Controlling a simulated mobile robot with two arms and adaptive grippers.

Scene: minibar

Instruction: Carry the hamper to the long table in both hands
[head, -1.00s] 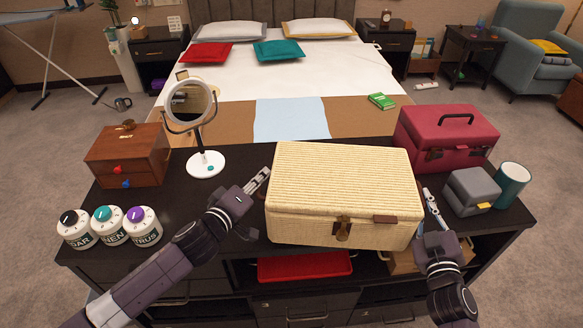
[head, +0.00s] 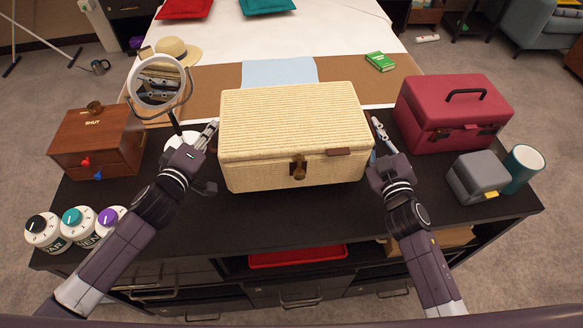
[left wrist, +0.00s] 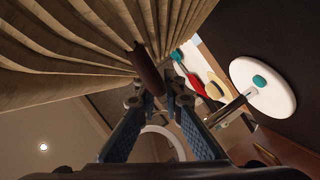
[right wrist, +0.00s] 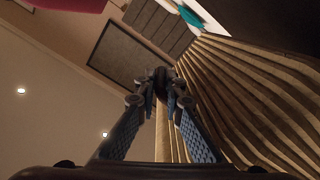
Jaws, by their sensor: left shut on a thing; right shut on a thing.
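The hamper (head: 293,135) is a cream woven box with a shut lid and a brown front clasp. It is over the dark cabinet top, upright; I cannot tell whether there is a gap beneath it. My left gripper (head: 212,132) is at its left side, shut on a brown handle (left wrist: 147,70) in the left wrist view. My right gripper (head: 376,124) is at its right side, shut on the other handle, mostly hidden by the fingers in the right wrist view. No separate long table is clearly identifiable in these views.
The round mirror (head: 160,82) stands close to my left gripper, near a wooden box (head: 97,142). Several dial-topped jars (head: 78,225) are at the left. A red case (head: 452,112), grey box (head: 478,178) and teal cup (head: 524,168) are at the right. The bed is behind.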

